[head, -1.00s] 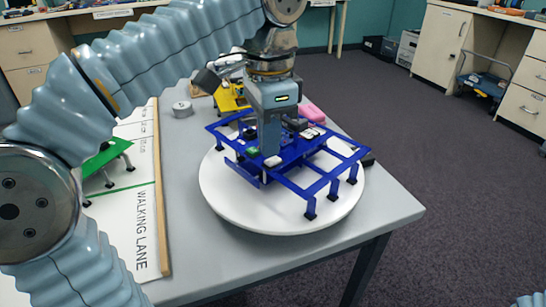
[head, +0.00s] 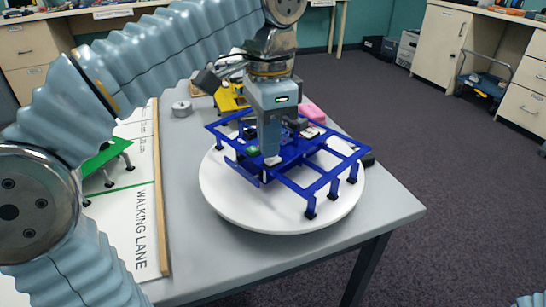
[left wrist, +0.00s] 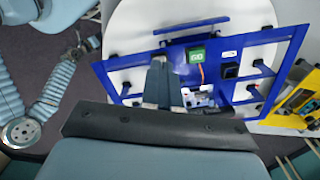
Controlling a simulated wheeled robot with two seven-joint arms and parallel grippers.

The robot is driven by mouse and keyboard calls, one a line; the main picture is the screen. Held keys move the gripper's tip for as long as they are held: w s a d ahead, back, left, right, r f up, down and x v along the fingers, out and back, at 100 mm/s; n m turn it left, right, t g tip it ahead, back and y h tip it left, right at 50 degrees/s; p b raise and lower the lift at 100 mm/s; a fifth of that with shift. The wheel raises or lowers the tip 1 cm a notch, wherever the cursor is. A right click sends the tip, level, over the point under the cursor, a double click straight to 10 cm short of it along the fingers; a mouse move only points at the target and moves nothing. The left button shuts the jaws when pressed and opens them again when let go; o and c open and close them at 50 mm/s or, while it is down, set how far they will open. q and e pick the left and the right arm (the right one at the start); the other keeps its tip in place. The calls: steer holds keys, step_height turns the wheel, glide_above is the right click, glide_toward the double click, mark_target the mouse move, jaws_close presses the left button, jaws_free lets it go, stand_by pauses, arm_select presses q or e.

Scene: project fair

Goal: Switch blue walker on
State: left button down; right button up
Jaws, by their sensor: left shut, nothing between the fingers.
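The blue walker (head: 325,178), a flat blue frame on several short legs, stands on a white round turntable (head: 230,205). The left wrist view shows the walker (left wrist: 268,36) from above, with a green block marked GO (left wrist: 196,55), a black block (left wrist: 231,71) and small parts on its deck. The green block (head: 252,150) also shows in the head view. My left gripper (head: 270,155) is shut and empty, pointing down over the walker's middle. Its fingers (left wrist: 160,68) hide part of the deck, and I cannot tell whether they touch it. My right gripper is out of view.
A walking lane board (head: 143,215) with a green walker (head: 108,155) lies left of the turntable. A yellow walker (head: 230,97), a grey round piece (head: 182,108) and a pink object (head: 313,112) are behind. The grey table (head: 385,210) is bare at its front right.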

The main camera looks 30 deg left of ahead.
mark_target(270, 161)
arm_select(q)
steer(key=shift+f+b, duration=0.55)
steer(key=shift+f, duration=0.25)
steer(key=shift+r, duration=0.15)
step_height(270, 161, up, 5)
steer(key=p, duration=0.5)
steer(key=shift+r, duration=0.9)
